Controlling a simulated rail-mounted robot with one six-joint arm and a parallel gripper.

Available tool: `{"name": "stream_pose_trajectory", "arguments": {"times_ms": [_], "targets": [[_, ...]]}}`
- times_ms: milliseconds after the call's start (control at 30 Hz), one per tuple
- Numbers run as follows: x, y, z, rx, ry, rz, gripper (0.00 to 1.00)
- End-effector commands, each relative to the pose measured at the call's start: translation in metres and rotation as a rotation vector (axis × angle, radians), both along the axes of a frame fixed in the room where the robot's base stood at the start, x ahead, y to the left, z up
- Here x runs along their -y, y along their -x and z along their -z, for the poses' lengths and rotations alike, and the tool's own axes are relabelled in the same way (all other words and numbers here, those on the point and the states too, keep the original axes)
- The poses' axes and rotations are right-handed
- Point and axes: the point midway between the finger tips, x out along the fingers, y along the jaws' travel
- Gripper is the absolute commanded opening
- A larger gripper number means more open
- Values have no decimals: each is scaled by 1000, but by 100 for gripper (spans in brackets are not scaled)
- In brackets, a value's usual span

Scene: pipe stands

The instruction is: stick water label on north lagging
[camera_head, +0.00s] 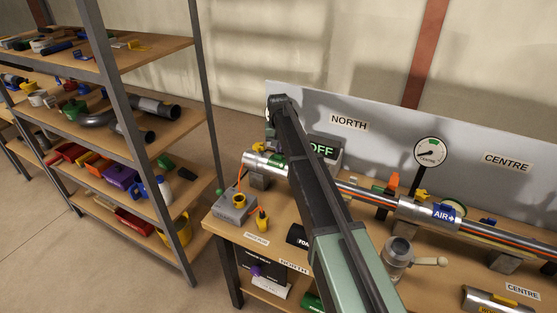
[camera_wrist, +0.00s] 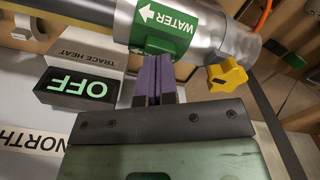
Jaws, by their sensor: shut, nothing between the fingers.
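The green water label (camera_wrist: 172,29) with white lettering and an arrow lies against the silver north lagging (camera_wrist: 224,38) in the wrist view. In the head view, the north lagging (camera_head: 258,161) shows left of my arm, with a bit of the green label (camera_head: 281,166) beside the arm. My gripper (camera_wrist: 157,66) is shut, its purple-grey fingers together and empty. The fingertips point at a raised green part of the label; I cannot tell whether they touch it. My arm hides the gripper in the head view.
A trace heat box reading OFF (camera_wrist: 79,92) and a yellow handle (camera_wrist: 227,76) flank the fingers. In the head view, a grey box (camera_head: 236,208) stands below the lagging. A centre lagging with a blue AIR label (camera_head: 445,215) is at right. A loaded shelf rack (camera_head: 165,145) stands left.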

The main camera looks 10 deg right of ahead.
Motion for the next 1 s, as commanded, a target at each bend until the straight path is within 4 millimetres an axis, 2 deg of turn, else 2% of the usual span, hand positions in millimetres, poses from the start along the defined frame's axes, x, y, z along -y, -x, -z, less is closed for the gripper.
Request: {"name": "stream_pose_trajectory", "arguments": {"times_ms": [1000], "targets": [[0, 0, 13, 0, 0, 0, 0]]}}
